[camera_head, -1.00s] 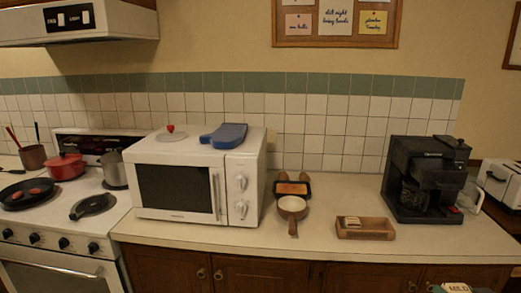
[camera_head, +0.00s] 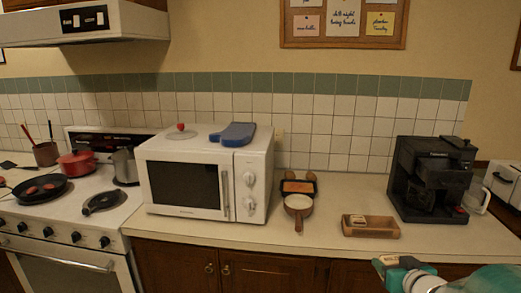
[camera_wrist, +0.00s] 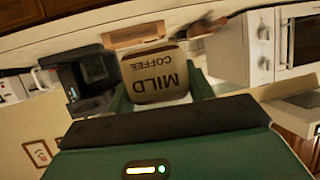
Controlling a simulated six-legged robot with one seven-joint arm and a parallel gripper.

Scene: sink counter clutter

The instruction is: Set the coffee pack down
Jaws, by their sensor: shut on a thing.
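The coffee pack (camera_wrist: 154,76), brown with dark "MILD COFFEE" lettering, fills the middle of the wrist view, where its lettering appears upside down. My gripper (camera_wrist: 160,92) is shut on it, with a green finger at each side. In the head view my teal gripper (camera_head: 405,274) shows at the lower right, in front of the counter edge. The pack is hard to make out there. The pack's underside and any contact with a surface are hidden.
The counter (camera_head: 335,210) has bare room around a wooden tray (camera_head: 370,232) holding a small item. A black coffee maker (camera_head: 432,180) stands to the right. A small pan (camera_head: 298,203) and a white microwave (camera_head: 205,180) stand to the left. The stove is at far left.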

